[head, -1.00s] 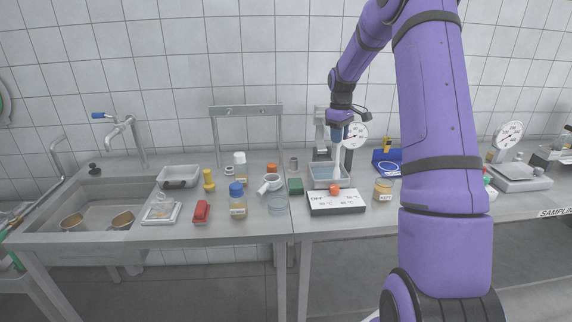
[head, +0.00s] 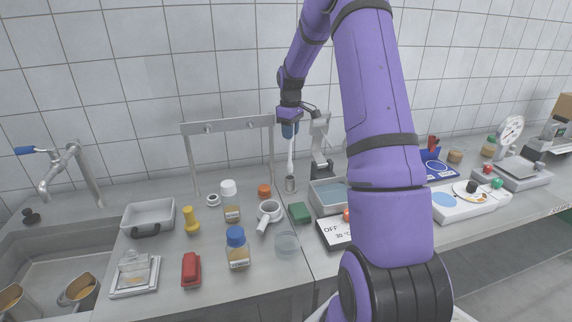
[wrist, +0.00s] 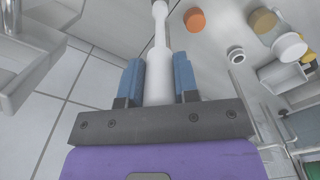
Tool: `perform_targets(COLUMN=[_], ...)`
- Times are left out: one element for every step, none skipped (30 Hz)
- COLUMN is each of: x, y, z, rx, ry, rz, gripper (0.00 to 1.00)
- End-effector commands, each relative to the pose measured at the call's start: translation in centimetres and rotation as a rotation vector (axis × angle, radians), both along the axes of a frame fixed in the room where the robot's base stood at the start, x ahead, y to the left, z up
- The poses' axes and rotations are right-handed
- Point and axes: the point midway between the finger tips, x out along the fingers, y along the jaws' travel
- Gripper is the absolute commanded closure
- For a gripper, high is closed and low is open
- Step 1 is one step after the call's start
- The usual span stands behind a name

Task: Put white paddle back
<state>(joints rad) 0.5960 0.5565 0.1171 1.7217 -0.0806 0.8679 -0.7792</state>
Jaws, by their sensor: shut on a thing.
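My gripper (head: 290,128) has blue fingers, shut around the upper part of the white paddle (head: 291,158). The paddle hangs nearly upright, lower end down. In the head view that end is just above or behind the small metal cup (head: 290,184) on the bench; I cannot tell whether it is apart from the cup. In the wrist view, the white paddle (wrist: 158,62) sits between the blue fingers of my gripper (wrist: 158,80), and its far end runs out at the top edge.
A metal rail on posts (head: 228,125) stands to the left, close to my gripper. An orange lid (head: 264,191), a white mortar-like cup (head: 268,210) and a green block (head: 299,213) stand near the metal cup. A glass tray (head: 328,194) and a grey stand (head: 320,150) are on the right.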

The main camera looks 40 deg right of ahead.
Motion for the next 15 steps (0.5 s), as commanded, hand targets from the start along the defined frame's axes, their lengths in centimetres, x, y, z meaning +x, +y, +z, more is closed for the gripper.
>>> perform_targets(x=[0.0,0.0,0.0,0.0,0.0,0.0,0.0,0.0,0.0,0.0,0.0,0.0,0.0,0.0,0.0], y=[0.0,0.0,0.0,0.0,0.0,0.0,0.0,0.0,0.0,0.0,0.0,0.0,0.0,0.0,0.0], z=[-1.1,-1.6,-2.1,-2.5,-2.9,-3.2,-3.4,-3.5,-3.7,-3.9,-4.1,-4.5,-4.9,-5.3,-5.9], rx=[0.002,0.001,0.001,0.001,0.000,0.001,0.001,0.000,0.000,0.000,0.000,0.000,0.000,0.001,0.002], ry=[0.004,0.003,0.003,0.003,0.002,0.001,0.001,0.001,0.001,0.002,0.002,0.002,0.002,0.003,0.004], rz=[0.000,0.000,0.001,0.001,0.001,0.001,0.001,0.001,0.001,0.001,0.001,0.001,0.001,0.001,0.001], gripper=[0.95,0.95,0.95,0.95,0.95,0.95,0.95,0.95,0.95,0.95,0.95,0.95,0.95,0.95,0.95])
